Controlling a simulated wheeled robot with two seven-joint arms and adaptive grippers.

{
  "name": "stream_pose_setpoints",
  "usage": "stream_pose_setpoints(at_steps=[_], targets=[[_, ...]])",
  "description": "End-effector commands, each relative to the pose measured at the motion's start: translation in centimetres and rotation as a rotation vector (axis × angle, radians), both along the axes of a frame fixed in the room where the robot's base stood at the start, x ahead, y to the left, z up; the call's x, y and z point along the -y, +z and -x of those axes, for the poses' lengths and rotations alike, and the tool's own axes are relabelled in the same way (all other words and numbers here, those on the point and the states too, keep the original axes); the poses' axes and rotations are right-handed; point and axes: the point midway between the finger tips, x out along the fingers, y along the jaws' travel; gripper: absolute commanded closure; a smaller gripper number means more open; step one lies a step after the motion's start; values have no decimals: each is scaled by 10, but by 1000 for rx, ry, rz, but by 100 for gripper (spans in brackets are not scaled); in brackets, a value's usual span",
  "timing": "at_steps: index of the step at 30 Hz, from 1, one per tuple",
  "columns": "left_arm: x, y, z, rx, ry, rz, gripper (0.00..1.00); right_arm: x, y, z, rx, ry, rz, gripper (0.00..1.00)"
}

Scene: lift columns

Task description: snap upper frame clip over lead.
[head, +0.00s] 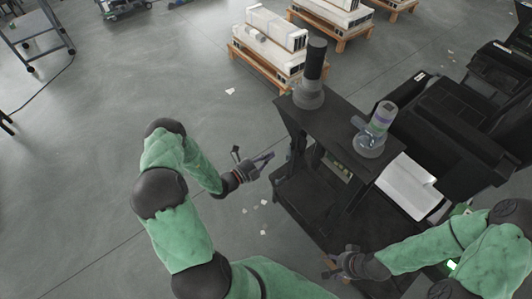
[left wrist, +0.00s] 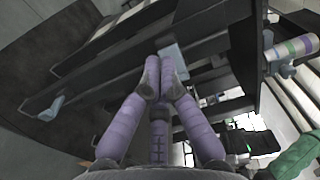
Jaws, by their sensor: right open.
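My left gripper (head: 266,157) is beside the left side of a dark column frame (head: 303,192), apart from it in the head view. Just past the tips a pale blue piece (left wrist: 172,52), possibly the upper clip, sits on a dark bar. A second pale blue piece (left wrist: 55,106) is on the bar further left. I cannot make out the lead. My right gripper (head: 338,262) is open near the frame's lower front.
A white panel (head: 408,187) lies at right. Pallets with white boxes (head: 268,42) stand behind. The floor (head: 90,130) at left is mostly clear.

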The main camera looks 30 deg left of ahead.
Motion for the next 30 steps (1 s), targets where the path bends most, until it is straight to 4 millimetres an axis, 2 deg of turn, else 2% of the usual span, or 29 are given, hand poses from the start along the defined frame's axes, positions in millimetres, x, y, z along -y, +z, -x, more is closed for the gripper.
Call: stream_pose_setpoints(at_steps=[30], targets=[[45, 1, 19, 0, 1, 1, 100, 0, 16, 0, 0, 0, 0, 44]])
